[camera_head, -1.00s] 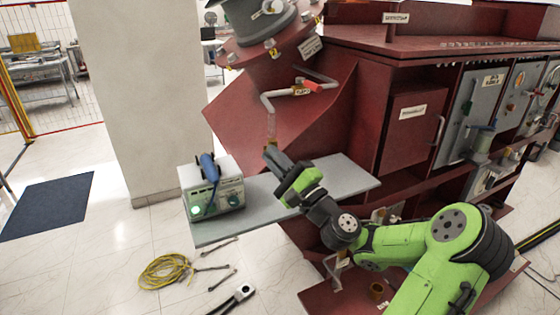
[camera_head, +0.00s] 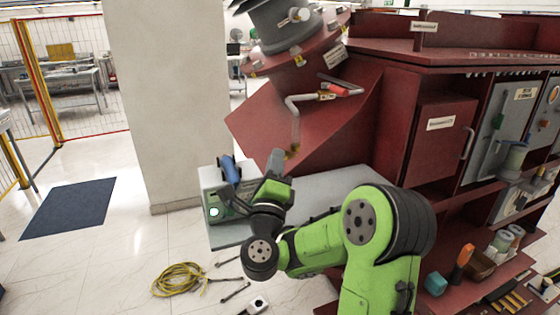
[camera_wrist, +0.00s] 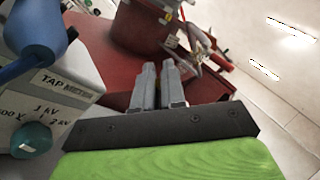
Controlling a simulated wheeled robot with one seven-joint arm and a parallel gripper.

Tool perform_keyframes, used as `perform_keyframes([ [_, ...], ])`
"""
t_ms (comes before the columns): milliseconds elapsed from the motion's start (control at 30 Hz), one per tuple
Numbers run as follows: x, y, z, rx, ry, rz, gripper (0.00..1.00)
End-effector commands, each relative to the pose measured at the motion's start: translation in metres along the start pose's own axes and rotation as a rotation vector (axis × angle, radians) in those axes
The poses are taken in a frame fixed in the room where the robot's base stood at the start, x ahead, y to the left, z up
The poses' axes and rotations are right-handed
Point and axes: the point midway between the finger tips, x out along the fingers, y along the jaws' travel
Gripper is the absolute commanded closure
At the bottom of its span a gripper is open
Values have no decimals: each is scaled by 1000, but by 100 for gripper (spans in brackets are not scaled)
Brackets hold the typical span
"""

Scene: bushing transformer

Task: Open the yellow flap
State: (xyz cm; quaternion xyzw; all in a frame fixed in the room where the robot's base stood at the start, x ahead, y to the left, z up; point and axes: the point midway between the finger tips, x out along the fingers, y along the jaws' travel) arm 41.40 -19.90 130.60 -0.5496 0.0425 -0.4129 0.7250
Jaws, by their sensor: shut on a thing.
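The grip itself is hidden, and no yellow shows clearly between the fingertips.
A grey shelf (camera_head: 335,184) lies below my gripper. A tap meter box (camera_head: 212,180) with a blue handle stands at its left end, close to my gripper; it also shows in the wrist view (camera_wrist: 50,92). A yellow cable coil (camera_head: 180,279) and tools lie on the floor.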

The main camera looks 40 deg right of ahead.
Motion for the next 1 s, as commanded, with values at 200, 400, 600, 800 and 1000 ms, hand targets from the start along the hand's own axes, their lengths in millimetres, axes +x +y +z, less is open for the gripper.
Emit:
perform_keyframes([
  [200, 1, 1, 4, -20, 43, -22, 100],
  [400, 1, 2, 3, -27, 56, -29, 100],
  [600, 1, 2, 3, -27, 57, -29, 100],
  [800, 1, 2, 3, -26, 57, -29, 73],
  [1000, 0, 2, 3, -26, 56, -28, 67],
])
